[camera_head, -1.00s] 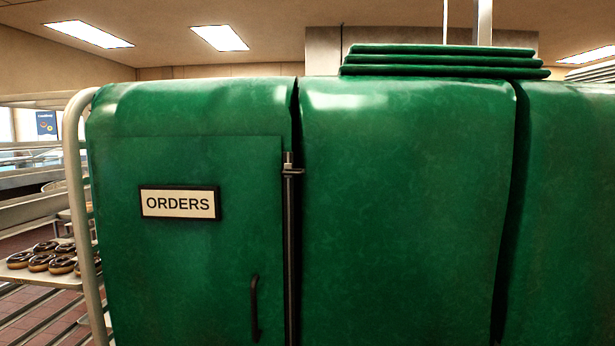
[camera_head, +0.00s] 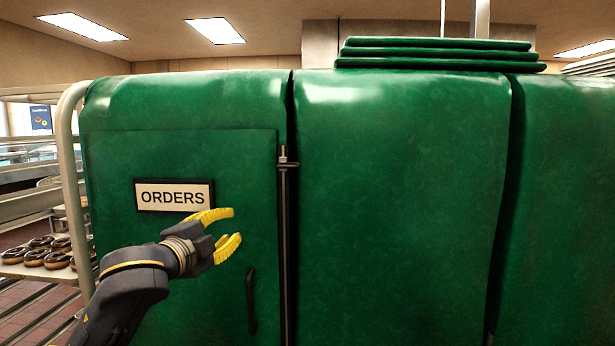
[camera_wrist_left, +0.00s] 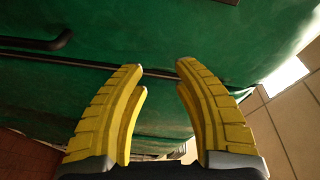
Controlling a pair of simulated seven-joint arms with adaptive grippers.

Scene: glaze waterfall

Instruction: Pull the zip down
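The zip (camera_head: 285,250) is a dark vertical line down the green cover (camera_head: 400,200), right of the ORDERS panel. Its metal slider (camera_head: 287,164) sits near the top of the dark line, below the cover's upper edge. My left gripper (camera_head: 236,224), with yellow fingers, is open and empty, left of the zip and lower than the slider. In the left wrist view the open fingers (camera_wrist_left: 160,68) frame a dark strip running across the green cover; the slider is not clear there. My right gripper is not in view.
A black handle (camera_head: 251,300) stands out from the cover below my left gripper. The ORDERS sign (camera_head: 174,196) is just left of the fingers. A pale rack frame (camera_head: 68,150) and a tray of doughnuts (camera_head: 35,256) are at the left. Folded green cloth (camera_head: 440,54) lies on top.

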